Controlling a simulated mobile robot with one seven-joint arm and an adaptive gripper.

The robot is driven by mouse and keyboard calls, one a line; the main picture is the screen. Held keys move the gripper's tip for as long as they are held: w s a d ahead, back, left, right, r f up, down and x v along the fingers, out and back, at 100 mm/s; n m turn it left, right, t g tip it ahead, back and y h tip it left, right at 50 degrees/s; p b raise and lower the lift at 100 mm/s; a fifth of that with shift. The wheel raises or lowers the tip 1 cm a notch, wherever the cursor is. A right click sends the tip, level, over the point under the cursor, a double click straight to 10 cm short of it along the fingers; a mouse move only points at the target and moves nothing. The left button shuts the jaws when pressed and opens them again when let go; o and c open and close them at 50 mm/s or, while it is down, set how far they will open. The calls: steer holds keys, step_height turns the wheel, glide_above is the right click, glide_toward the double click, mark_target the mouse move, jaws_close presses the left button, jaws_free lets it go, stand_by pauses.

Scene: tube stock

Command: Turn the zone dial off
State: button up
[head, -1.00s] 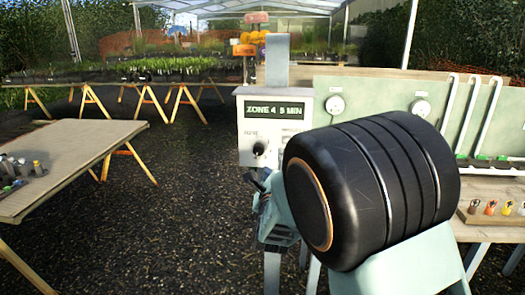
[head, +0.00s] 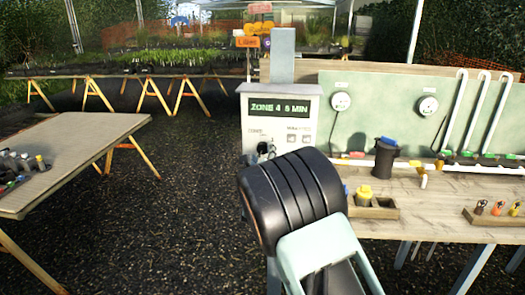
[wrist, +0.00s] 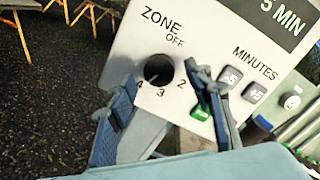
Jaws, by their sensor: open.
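The zone dial (wrist: 159,70) is a round black knob on the white control box (head: 283,112). In the wrist view, OFF is printed above it, 2 to its right, 3 below and 4 at lower left. The box display (head: 280,107) reads ZONE 4 5 MIN. My gripper (wrist: 162,84) is open, with one blue-padded finger on each side of the dial. I cannot tell whether either finger touches it. The dial's pointer is too dark to read surely.
MINUTES buttons (wrist: 243,85) and a green button (wrist: 201,113) lie close to the right finger. A wooden bench (head: 445,200) with a black container (head: 386,158) and small racks stands at right. Another table (head: 80,155) stands at left, with dark gravel between.

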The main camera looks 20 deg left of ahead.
steer(key=shift+w+a, duration=0.2)
steer(key=shift+w, duration=0.45)
steer(key=shift+c, duration=0.2)
steer(key=c, duration=1.1)
